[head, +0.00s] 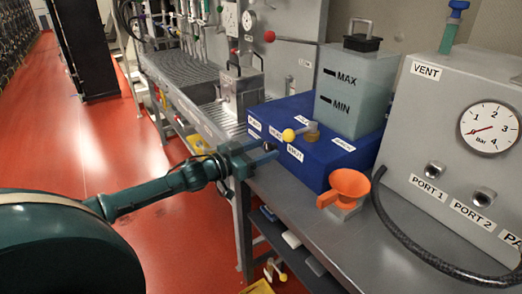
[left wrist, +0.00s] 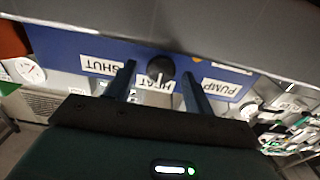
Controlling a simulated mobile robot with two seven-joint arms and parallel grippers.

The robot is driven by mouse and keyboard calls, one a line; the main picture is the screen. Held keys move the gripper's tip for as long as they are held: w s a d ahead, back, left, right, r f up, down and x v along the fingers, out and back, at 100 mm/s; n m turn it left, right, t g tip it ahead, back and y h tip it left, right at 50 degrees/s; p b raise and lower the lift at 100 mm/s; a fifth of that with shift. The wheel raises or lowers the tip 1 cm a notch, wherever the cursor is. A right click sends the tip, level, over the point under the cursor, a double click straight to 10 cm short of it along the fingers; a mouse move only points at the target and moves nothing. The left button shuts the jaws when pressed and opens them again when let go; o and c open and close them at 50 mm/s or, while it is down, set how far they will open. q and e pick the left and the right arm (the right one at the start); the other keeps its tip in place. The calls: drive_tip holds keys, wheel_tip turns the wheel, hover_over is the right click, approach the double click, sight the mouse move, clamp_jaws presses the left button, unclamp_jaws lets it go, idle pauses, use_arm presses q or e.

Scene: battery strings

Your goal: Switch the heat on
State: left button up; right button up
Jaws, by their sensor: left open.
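The blue unit (head: 310,158) stands on the grey bench and has white labels along its front. In the left wrist view, a round black knob (left wrist: 160,68) sits on its blue front by the HEAT label (left wrist: 155,85), which appears upside down. The SHUT label (left wrist: 102,66) and PUMP label (left wrist: 221,88) lie on either side. My left gripper (head: 266,153) is open at this front. In the left wrist view its fingers (left wrist: 158,72) stand on either side of the knob. I cannot tell whether they touch it. The gripper partly hides the front in the head view.
A yellow-ended lever (head: 289,135) and a tank marked MAX and MIN (head: 355,90) are on the unit. An orange funnel (head: 349,185) stands to the right, by a black hose (head: 400,240) and a gauge panel (head: 455,110). Red floor (head: 150,155) is clear at left.

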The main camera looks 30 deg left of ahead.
use_arm(q)
drive_tip(key=c, duration=0.9)
drive_tip(key=shift+m, duration=0.4)
use_arm(e)
drive_tip(key=shift+r, duration=0.15)
use_arm(q)
drive_tip(key=shift+m+p, duration=0.35)
drive_tip(key=shift+m, duration=0.35)
drive_tip(key=m, duration=0.2)
drive_tip(key=shift+m, duration=0.3)
drive_tip(key=m, duration=0.5)
drive_tip(key=shift+s+d+p, duration=0.1)
drive_tip(key=shift+p, duration=0.25)
drive_tip(key=shift+m, duration=1.1)
use_arm(e)
drive_tip(key=shift+r, duration=0.25)
